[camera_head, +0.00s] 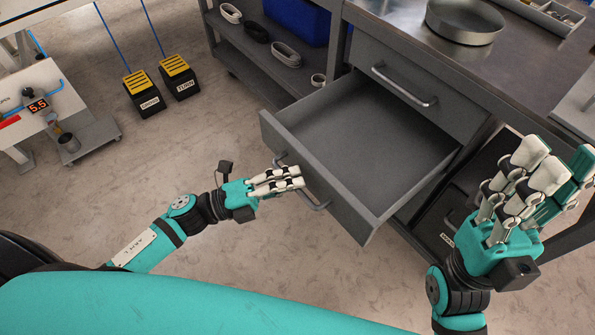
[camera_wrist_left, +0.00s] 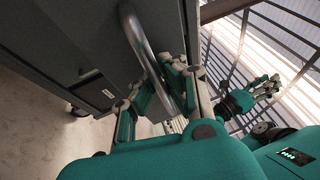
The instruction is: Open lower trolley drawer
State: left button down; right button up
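The lower trolley drawer (camera_head: 365,145) is pulled far out and looks empty inside. Its bar handle (camera_head: 315,200) is on the front panel, and the handle also shows in the left wrist view (camera_wrist_left: 139,40). My left gripper (camera_head: 287,180) is at the handle; in the left wrist view its fingers (camera_wrist_left: 165,85) lie on both sides of the bar and appear closed around it. The upper drawer (camera_head: 420,85) above is shut. My right gripper (camera_head: 535,170) is raised at the right, fingers apart and empty, away from the drawer.
A round metal pan (camera_head: 464,22) stands on the trolley top (camera_head: 500,75). A shelf (camera_head: 255,50) with several small parts and a blue bin (camera_head: 298,18) is behind the drawer. Two yellow-topped pedals (camera_head: 145,92) are on the floor.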

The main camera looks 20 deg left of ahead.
pick_arm(q)
jog(key=shift+s+a+f, duration=0.1)
jog(key=shift+f, duration=0.1)
jog(key=c, duration=1.4)
grip_release()
jog(key=shift+r, duration=0.1)
jog(key=v, duration=1.2)
